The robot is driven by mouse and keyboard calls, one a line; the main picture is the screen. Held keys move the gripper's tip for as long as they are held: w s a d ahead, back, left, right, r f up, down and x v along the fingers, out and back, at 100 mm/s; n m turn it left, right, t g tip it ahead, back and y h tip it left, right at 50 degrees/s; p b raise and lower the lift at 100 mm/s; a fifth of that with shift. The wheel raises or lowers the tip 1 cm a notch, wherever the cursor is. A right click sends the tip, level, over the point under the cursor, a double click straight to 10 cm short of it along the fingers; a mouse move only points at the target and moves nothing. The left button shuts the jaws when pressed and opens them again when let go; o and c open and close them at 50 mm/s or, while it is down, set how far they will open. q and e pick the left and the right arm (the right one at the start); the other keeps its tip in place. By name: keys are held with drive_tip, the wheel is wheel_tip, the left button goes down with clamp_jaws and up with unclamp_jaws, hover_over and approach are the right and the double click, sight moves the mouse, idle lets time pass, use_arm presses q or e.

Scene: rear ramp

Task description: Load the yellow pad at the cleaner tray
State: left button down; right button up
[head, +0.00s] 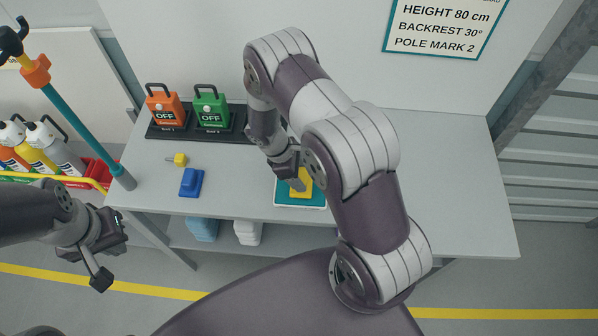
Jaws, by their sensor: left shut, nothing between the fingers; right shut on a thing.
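The yellow pad (304,184) is at the cleaner tray (313,205), a white-rimmed tray with a teal inside near the table's front edge. My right gripper (298,186) reaches down from above and is shut on the yellow pad. The pad is over or in the tray; I cannot tell if it touches the bottom. My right forearm hides part of the tray's surroundings. My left gripper (101,278) is shut and empty, in front of the table's left end.
A blue block (191,182) and a small yellow piece (180,160) lie on the table's left part. Orange (165,107) and green (212,110) OFF blocks stand in a dark rack behind. A teal pole (85,136) and bottles (40,150) are at left. The table's right side is clear.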

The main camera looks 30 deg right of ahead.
drive_tip(key=shift+f, duration=0.1)
drive_tip(key=shift+f+b, duration=0.5)
idle(1.3)
wheel_tip(320, 180, up, 7)
drive_tip(key=p, duration=0.6)
drive_tip(key=shift+r, duration=0.1)
idle(0.5)
